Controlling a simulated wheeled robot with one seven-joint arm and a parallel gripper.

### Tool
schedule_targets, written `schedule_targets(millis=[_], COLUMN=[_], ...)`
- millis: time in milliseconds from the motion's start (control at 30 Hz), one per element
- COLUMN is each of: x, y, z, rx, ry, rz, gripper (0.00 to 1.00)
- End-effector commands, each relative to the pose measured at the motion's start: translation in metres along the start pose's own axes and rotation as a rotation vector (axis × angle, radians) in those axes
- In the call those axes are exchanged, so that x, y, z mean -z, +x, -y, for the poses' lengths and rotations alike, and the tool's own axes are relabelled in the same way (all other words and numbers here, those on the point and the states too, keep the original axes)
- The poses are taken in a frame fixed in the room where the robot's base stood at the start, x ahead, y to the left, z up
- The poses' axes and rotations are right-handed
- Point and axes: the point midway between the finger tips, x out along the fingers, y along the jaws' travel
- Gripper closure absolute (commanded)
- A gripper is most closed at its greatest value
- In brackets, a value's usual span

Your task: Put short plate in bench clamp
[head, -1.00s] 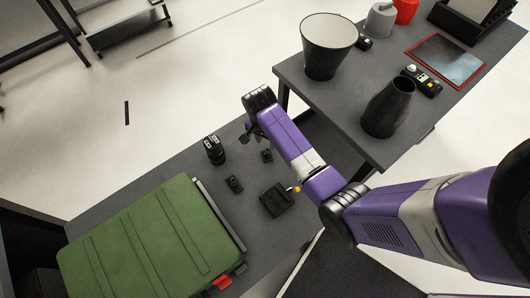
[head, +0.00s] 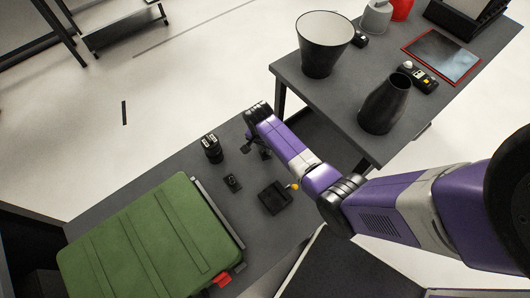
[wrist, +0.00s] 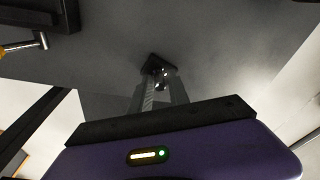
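My gripper (wrist: 160,78) points down at the dark bench, its fingers apart in the wrist view. A small black piece (wrist: 156,62) with bright spots lies at the fingertips; I cannot tell whether they touch it or whether it is the clamp or the plate. In the head view my gripper (head: 256,142) is at the bench's far right part, and my arm partly hides the spot below it. Another small black piece (head: 232,182) lies to the left. A square black holder (head: 274,198) sits nearer. I cannot make out the short plate for certain.
A yellow-handled tool (head: 293,187) is beside the holder. A black cylinder (head: 212,149) stands at the bench's far edge. A large green case (head: 150,240) fills the left. A higher table (head: 340,105) with a cone-shaped bin (head: 324,50) and a dark vase (head: 384,105) is at right.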

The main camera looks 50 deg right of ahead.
Motion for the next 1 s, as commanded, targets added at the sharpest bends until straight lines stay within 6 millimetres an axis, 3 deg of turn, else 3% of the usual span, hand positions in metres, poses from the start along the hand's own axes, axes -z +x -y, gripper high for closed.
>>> schedule_targets(millis=[33,100,467,667,867,1000], x=[0.0,0.0,0.0,0.002,0.007,0.013], y=[0.0,0.0,-0.001,-0.01,-0.044,-0.085], z=[0.0,0.0,0.0,0.001,0.001,0.002], rx=[0.0,0.0,0.0,0.002,0.004,0.006], ry=[0.0,0.0,0.0,0.0,0.0,-0.001], rz=[0.0,0.0,0.0,-0.001,-0.003,-0.004], gripper=[0.9,1.0,1.0,1.0,1.0,1.0])
